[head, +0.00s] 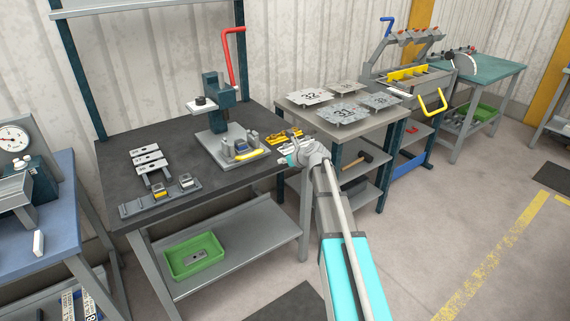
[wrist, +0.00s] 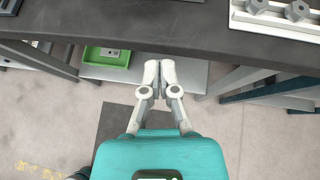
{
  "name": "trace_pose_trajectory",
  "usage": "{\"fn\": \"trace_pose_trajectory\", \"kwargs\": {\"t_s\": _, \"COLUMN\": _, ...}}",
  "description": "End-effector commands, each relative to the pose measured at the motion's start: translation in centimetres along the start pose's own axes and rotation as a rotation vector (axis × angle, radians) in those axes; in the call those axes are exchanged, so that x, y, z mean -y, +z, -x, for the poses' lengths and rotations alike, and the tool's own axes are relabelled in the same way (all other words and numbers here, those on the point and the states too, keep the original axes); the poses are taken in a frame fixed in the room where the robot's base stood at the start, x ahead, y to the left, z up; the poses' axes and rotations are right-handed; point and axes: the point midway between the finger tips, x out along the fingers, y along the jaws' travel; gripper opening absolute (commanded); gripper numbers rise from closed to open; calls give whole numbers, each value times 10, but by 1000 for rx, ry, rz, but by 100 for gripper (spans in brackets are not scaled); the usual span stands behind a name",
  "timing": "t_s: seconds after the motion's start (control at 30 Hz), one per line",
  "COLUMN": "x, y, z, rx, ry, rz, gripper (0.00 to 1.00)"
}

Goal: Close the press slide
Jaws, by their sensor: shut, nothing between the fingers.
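The press (head: 217,101) stands on the dark workbench in the head view, a dark teal column with a raised red lever (head: 233,56). How far the slide is out is too small to tell. My gripper (head: 283,161) is by the bench's front right edge, right of the handle and apart from it. In the wrist view my gripper (wrist: 159,68) has its fingertips together, with nothing between them.
The workbench edge (wrist: 150,38) crosses the wrist view beyond my fingertips. A grey rail with blocks (head: 160,198) and stepped grey pieces (head: 151,160) lie on the bench's left. A green bin (head: 191,256) sits on the lower shelf. A table with numbered plates (head: 343,113) stands close on the right.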

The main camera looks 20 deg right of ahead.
Motion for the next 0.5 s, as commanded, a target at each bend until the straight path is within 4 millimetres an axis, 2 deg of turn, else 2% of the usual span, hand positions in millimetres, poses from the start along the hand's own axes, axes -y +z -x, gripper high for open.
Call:
{"fn": "trace_pose_trajectory", "kwargs": {"t_s": 0.03, "x": 1, "y": -2, "z": -12, "rx": 0, "ry": 1, "rz": 1, "gripper": 0}}
{"fn": "trace_pose_trajectory", "kwargs": {"t_s": 0.1, "x": 0, "y": -2, "z": -22, "rx": -1, "ry": 2, "rz": 1, "gripper": 0}}
{"fn": "trace_pose_trajectory", "kwargs": {"t_s": 0.5, "x": 0, "y": -2, "z": -67, "rx": 0, "ry": 2, "rz": 1, "gripper": 0}}
